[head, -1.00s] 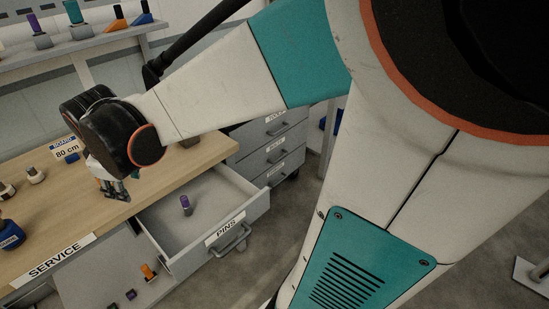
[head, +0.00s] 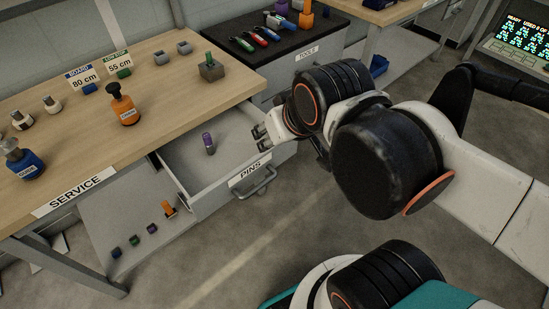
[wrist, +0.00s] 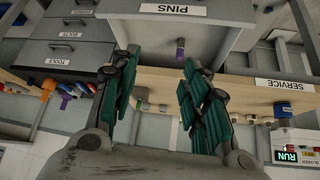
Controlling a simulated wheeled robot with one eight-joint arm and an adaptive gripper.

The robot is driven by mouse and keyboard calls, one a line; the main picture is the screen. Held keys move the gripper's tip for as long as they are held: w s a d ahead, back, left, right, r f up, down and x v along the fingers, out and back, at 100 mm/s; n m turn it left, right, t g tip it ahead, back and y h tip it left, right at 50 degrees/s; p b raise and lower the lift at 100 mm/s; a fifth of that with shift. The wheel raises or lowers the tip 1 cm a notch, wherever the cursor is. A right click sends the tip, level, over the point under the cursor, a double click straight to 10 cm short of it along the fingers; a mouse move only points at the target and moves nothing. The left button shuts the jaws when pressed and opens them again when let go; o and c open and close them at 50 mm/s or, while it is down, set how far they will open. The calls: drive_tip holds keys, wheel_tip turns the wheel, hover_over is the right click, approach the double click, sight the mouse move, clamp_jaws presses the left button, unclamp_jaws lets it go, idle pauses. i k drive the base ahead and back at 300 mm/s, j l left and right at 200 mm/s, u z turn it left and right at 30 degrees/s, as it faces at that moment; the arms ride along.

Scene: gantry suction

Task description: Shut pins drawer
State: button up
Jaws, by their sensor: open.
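The pins drawer (head: 223,192) is pulled out from under the service bench, with its label and a grey bar handle (head: 257,182) on the front. A purple pin (head: 208,143) stands upright inside it. My gripper (head: 262,137) is open and empty, above the drawer's right front corner and apart from the handle as far as I can tell. In the wrist view my gripper (wrist: 158,85) shows its two green-padded fingers spread wide, with the drawer front (wrist: 170,12) at the top and the purple pin (wrist: 180,47) between the fingers.
The service bench top (head: 165,65) holds an orange bottle (head: 123,105), a blue bottle (head: 23,162) and small blocks. A tool cabinet (head: 290,62) stands behind. An open shelf below the bench holds small items. The floor in front of the drawer is clear.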

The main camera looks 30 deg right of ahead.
sight(208, 183)
drive_tip(key=k+j+z, duration=0.35)
drive_tip(key=k, duration=0.15)
drive_tip(key=k+j+z, duration=0.3)
drive_tip(key=k, duration=0.2)
drive_tip(key=i+l, duration=0.05)
drive_tip(key=l, duration=0.05)
